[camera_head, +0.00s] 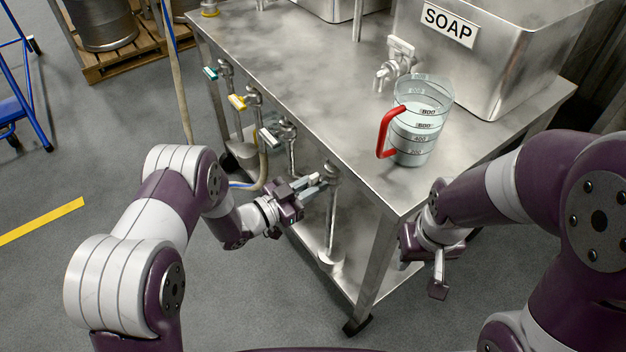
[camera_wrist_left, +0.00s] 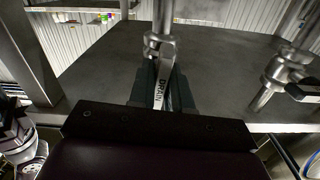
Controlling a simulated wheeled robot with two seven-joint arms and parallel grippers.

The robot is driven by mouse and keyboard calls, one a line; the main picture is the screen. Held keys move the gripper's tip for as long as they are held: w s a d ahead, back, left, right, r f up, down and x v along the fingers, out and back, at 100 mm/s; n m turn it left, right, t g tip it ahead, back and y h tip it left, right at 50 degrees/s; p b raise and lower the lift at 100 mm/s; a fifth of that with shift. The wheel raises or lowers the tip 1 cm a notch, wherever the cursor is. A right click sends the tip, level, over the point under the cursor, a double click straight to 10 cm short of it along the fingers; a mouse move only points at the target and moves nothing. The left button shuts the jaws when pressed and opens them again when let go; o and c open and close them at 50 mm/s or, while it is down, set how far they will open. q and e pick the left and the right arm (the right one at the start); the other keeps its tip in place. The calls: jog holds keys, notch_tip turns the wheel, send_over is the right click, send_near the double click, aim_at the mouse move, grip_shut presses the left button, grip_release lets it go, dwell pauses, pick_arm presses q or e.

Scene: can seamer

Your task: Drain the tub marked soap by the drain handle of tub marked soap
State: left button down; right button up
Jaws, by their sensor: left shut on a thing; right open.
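The steel tub marked SOAP (camera_head: 485,60) stands at the back right of the steel table. Several valves with coloured handles line the table's left side. My left gripper (camera_head: 312,183) is at the valve nearest the front corner, below the tabletop edge. In the left wrist view its fingers (camera_wrist_left: 161,88) are shut on a metal handle lettered DRAIN (camera_wrist_left: 162,84), which points from the valve body toward my gripper. My right gripper (camera_head: 437,270) is open and empty, low beside the table's front corner.
A clear measuring jug (camera_head: 418,125) with a red handle stands on the table below a tap (camera_head: 394,68) on the soap tub. The table's left top is clear.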

pick_arm(q)
jog(key=shift+n, duration=0.5)
jog(key=shift+p, duration=0.3)
jog(key=c, duration=1.1)
grip_release()
jog(key=shift+c, duration=0.2)
jog(key=p+v, duration=0.2)
jog(key=v, duration=1)
jog(key=shift+s+a, duration=0.25)
jog(key=shift+a, duration=0.05)
